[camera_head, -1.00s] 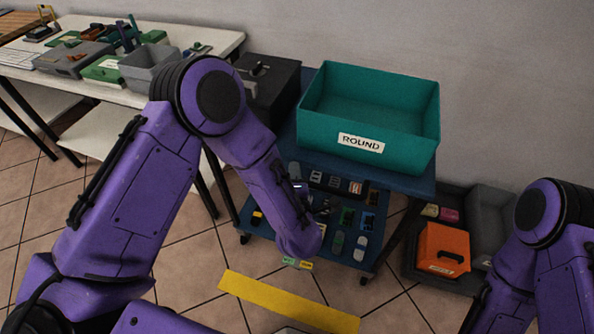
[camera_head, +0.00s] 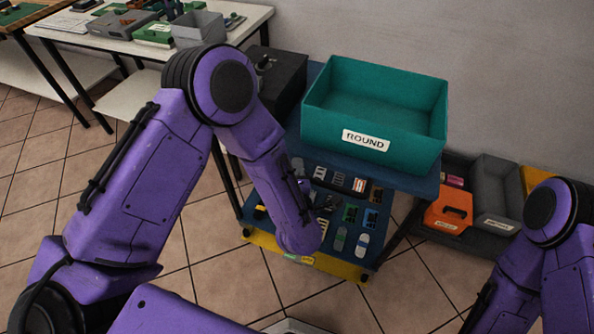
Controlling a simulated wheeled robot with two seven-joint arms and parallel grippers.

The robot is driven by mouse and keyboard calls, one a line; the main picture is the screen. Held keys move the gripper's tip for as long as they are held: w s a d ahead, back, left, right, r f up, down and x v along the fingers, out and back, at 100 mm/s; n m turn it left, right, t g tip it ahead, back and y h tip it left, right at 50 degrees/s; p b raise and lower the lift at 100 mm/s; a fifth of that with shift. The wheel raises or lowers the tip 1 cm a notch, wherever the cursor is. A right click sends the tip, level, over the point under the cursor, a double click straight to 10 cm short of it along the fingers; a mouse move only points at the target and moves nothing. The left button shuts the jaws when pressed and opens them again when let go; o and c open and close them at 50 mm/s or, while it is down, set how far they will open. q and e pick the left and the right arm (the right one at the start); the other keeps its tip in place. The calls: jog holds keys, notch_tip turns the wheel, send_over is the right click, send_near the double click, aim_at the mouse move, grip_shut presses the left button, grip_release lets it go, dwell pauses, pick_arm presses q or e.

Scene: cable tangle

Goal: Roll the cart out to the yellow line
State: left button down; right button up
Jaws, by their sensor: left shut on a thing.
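The blue cart (camera_head: 408,183) stands in the middle, with a teal bin (camera_head: 322,127) labelled ROUND on its top. Its lower shelf holds several small parts. My left arm reaches down in front of the cart's left side. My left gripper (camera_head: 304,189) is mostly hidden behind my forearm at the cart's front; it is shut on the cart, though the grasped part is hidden. My right arm shows at the right edge, its gripper out of view.
A white table (camera_head: 250,18) with several trays and tools stands at the back left. A black box (camera_head: 279,80) is beside the teal bin. An orange box (camera_head: 449,211) and a grey tray (camera_head: 497,190) are to the right. Tiled floor in front is clear.

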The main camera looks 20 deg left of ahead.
dwell(0.3)
pick_arm(q)
jog(key=c, duration=1.1)
grip_release()
jog(key=shift+w, duration=0.1)
jog(key=shift+o, duration=0.2)
jog(key=b+v, duration=0.1)
jog(key=v, duration=0.9)
jog(key=shift+s, duration=0.25)
jog(key=shift+r, duration=0.1)
